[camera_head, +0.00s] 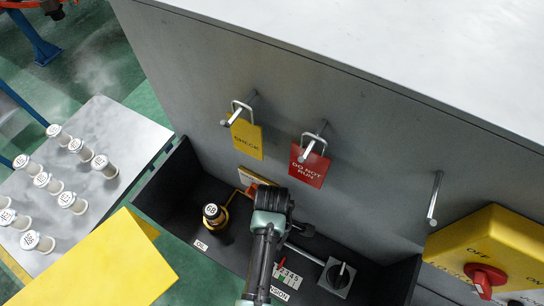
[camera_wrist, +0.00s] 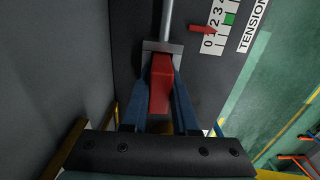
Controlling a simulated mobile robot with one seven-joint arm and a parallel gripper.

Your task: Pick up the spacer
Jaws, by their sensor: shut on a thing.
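My gripper (camera_wrist: 160,85) is shut on a red block (camera_wrist: 161,82), with one blue finger on each side of it. The block joins a metal rod (camera_wrist: 167,22) that runs toward the tension scale, so it looks like a lever's handle. In the head view my wrist (camera_head: 271,205) is over the dark tray and hides most of the fingers. Several pale cylinders with numbered white tops (camera_head: 74,203) stand on the grey table (camera_head: 120,130) at left, apart from my gripper. I cannot tell which thing is the spacer.
The dark tray (camera_head: 170,195) holds a black-and-amber bottle (camera_head: 213,213), a tension scale (camera_head: 287,276) and a knob (camera_head: 338,276). Yellow (camera_head: 246,138) and red (camera_head: 309,165) tags hang on pegs above. A bare peg (camera_head: 435,198) and yellow switch box (camera_head: 490,245) are at right.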

